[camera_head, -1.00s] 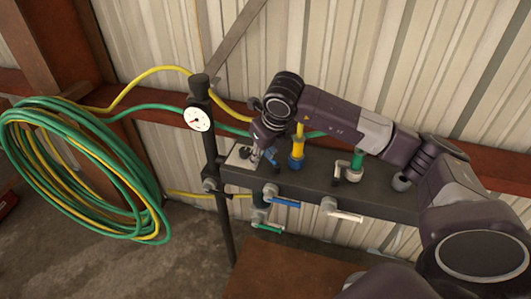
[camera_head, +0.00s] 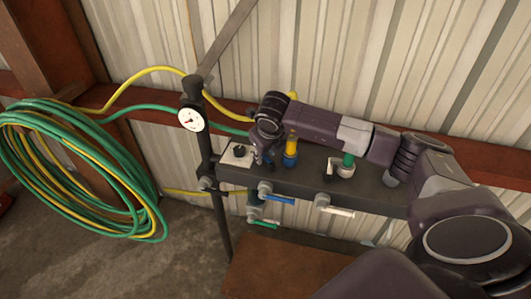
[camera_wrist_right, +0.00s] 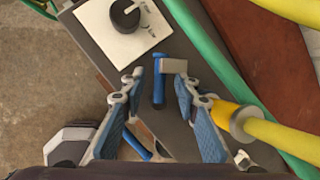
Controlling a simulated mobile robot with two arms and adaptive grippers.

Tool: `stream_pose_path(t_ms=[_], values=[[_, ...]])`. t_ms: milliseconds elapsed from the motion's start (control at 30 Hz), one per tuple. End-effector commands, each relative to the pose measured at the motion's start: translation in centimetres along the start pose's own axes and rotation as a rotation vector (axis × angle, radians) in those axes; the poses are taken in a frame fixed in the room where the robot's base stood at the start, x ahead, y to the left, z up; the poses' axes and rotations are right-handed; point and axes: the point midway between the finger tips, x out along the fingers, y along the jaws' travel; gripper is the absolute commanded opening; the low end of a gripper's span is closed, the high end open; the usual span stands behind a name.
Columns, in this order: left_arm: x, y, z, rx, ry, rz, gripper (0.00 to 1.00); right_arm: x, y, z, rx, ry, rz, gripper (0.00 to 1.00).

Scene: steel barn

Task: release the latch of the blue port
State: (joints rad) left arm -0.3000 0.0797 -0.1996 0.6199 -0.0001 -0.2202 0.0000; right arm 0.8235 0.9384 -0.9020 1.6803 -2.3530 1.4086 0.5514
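The blue port (camera_head: 290,158) stands on the dark rail with a yellow hose plugged into it. My right gripper (camera_head: 264,160) points down just left of it, beside the black knob's white plate (camera_head: 238,154). In the right wrist view the right gripper (camera_wrist_right: 157,82) is open. A small blue lever with a grey end block (camera_wrist_right: 173,66), which looks like the latch, lies between its fingertips, nearer the right one. I cannot tell whether that finger touches it. The yellow connector (camera_wrist_right: 228,114) is right of the fingers. My left gripper is not in view.
A pressure gauge (camera_head: 191,119) stands left of the rail (camera_head: 375,192). Blue (camera_head: 277,198), white (camera_head: 335,211) and green handles stick out in front. A green hose (camera_wrist_right: 205,50) passes close to the right finger. Coiled hoses (camera_head: 75,170) hang at left.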

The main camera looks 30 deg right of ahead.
Motion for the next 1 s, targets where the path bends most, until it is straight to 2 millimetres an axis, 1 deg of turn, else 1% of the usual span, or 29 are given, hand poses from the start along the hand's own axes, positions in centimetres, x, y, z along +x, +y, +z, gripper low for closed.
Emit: stream_pose_path(t_ms=[33, 67, 300, 533, 667, 767, 1000], values=[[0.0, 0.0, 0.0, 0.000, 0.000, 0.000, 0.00, 0.0, 0.0, 0.0, 0.000, 0.000, 0.000, 0.29], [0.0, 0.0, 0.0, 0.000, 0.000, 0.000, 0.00, 0.0, 0.0, 0.0, 0.000, 0.000, 0.000, 0.27], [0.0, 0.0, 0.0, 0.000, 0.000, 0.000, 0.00, 0.0, 0.0, 0.0, 0.000, 0.001, 0.001, 0.00], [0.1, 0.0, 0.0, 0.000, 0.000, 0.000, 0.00, 0.0, 0.0, 0.0, -0.002, 0.000, 0.002, 0.00], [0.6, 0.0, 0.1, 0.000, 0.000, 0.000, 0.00, 0.1, 0.1, -0.1, -0.021, -0.004, 0.010, 0.00], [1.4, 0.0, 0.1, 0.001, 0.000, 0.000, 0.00, 0.2, 0.2, -0.2, -0.054, -0.012, 0.023, 0.00], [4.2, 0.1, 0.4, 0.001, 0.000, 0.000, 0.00, 0.4, 0.5, -0.3, -0.196, -0.044, 0.081, 0.00]])
